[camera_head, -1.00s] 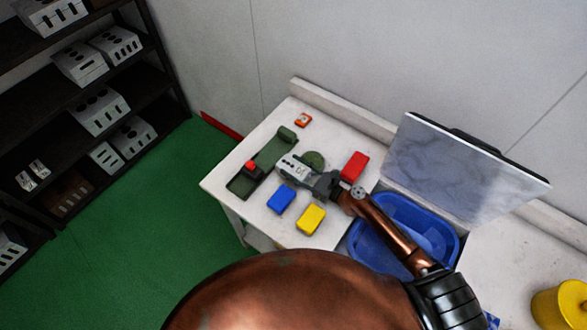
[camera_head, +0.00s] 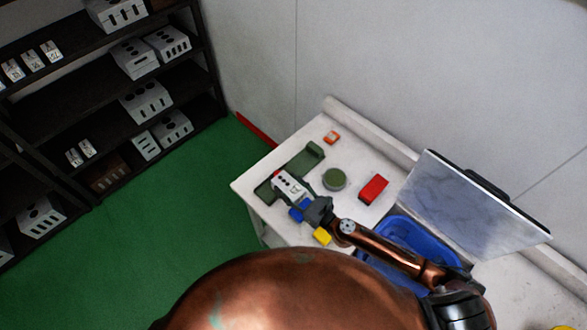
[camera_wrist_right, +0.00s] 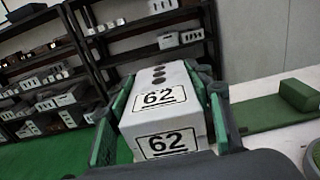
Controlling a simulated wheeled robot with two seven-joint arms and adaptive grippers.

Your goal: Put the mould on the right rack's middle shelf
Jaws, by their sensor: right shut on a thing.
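The mould is a pale grey block with dark holes along its top and labels reading 62. In the right wrist view the mould (camera_wrist_right: 163,103) sits between the fingers of my right gripper (camera_wrist_right: 165,115), which is shut on it. In the head view the mould (camera_head: 290,186) is held over the left part of the table, and my right gripper (camera_head: 315,208) is behind it. Dark racks stand at the upper left of the head view; the nearer-to-wall rack (camera_head: 190,84) has several shelves with grey moulds on them. My left gripper is not in view.
Green floor (camera_head: 170,190) lies clear between table and racks.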

